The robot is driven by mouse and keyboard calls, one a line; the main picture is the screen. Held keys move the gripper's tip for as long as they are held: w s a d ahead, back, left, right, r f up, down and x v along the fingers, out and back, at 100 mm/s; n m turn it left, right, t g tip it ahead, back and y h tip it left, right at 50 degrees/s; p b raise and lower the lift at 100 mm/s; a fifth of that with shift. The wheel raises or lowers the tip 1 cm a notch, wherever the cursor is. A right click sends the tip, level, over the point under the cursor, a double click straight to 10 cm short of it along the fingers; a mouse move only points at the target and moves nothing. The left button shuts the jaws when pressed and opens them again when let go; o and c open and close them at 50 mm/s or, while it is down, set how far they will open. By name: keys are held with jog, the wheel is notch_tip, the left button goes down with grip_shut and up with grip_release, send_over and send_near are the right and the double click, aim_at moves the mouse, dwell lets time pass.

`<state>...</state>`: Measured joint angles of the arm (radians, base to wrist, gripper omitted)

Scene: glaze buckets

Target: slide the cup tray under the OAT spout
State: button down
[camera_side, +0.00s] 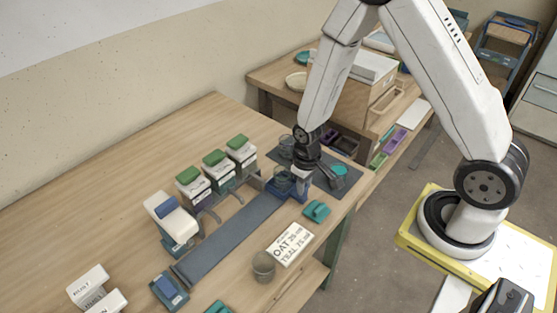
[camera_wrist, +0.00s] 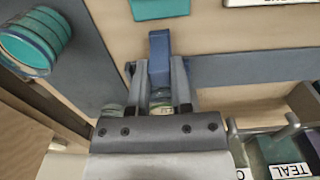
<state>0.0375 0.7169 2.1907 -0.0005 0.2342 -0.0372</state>
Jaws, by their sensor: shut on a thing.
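The blue cup tray (camera_side: 292,195) sits at the right end of the grey-blue rail, with a clear cup (camera_side: 281,180) at it. My gripper (camera_side: 301,180) is down at the tray. In the wrist view my gripper (camera_wrist: 160,75) has its two fingers closed on the tray's blue upright part (camera_wrist: 159,48). Several dispensers with green lids (camera_side: 215,158) stand behind the rail, left of the tray. In the wrist view one label (camera_wrist: 291,171) reads TEAL; I cannot make out which spout is OAT.
The rail (camera_side: 228,238) is clear to the left of the tray. A dark mat (camera_side: 350,183) with cups lies at right.

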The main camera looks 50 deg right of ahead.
jog(key=shift+a, duration=3.8)
jog(key=shift+w, duration=0.1)
jog(key=c, duration=0.6)
grip_release()
jog(key=shift+r, duration=0.1)
notch_tip(320, 180, up, 7)
